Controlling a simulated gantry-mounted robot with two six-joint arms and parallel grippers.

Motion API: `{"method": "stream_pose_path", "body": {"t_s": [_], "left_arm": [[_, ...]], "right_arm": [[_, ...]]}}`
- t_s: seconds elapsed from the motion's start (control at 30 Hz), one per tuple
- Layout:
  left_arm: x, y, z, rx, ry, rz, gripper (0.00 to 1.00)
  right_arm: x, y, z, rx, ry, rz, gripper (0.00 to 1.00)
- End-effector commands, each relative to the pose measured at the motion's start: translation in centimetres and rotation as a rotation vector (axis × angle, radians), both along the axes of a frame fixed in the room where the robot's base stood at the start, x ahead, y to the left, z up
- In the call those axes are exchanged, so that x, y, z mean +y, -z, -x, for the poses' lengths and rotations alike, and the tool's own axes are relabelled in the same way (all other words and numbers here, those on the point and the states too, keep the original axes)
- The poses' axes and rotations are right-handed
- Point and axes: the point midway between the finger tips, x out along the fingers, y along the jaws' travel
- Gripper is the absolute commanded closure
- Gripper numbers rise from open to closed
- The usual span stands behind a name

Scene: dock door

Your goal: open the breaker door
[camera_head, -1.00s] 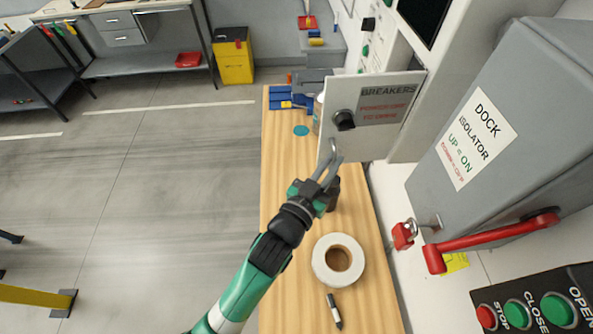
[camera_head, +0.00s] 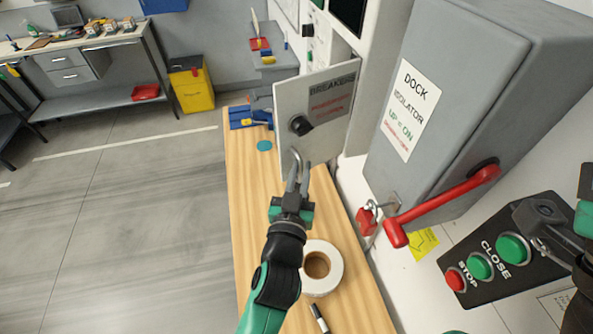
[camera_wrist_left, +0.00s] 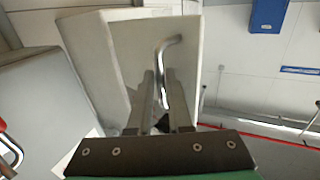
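The breaker door (camera_head: 290,95) is a pale panel marked BREAKERS with a black knob (camera_head: 301,125). It stands swung out from the wall cabinet, its free edge to the left. My left gripper (camera_head: 297,172) is at the door's lower edge, below the knob. A bent metal rod (camera_head: 293,156) shows at its fingertips. In the left wrist view the rod (camera_wrist_left: 162,75) lies between or just beyond the two fingers, in front of a pale panel (camera_wrist_left: 130,50). Whether the fingers clamp it is unclear. My right gripper (camera_head: 543,243) is partly visible at the right, near the push buttons.
The grey dock isolator box (camera_head: 440,95) with a red lever (camera_head: 440,205) and red padlock (camera_head: 367,220) is on the right. A button panel (camera_head: 465,285) is below it. A tape roll (camera_head: 333,268) and marker (camera_head: 319,318) lie on the wooden bench (camera_head: 250,190). Open floor is left.

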Motion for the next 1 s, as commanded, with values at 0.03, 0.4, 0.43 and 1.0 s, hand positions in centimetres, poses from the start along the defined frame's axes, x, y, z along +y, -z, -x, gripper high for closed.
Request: {"method": "stream_pose_path", "body": {"t_s": [0.03, 0.4, 0.43, 1.0], "left_arm": [[-0.1, 0.0, 0.0, 0.000, 0.001, 0.000, 0.73], [0.2, -0.1, 0.0, -0.004, -0.004, -0.001, 0.58], [0.2, -0.1, 0.1, -0.004, -0.004, -0.001, 0.58], [1.2, 0.0, 10.1, -0.003, 0.000, -0.002, 0.58]], "right_arm": [[0.0, 0.0, 0.0, 0.000, 0.000, 0.000, 0.27], [0.0, 0.0, 0.0, 0.000, 0.000, 0.000, 0.27], [0.0, 0.0, 0.0, 0.000, 0.000, 0.000, 0.27], [0.0, -0.2, 0.0, 0.000, 0.000, 0.000, 0.27]]}}
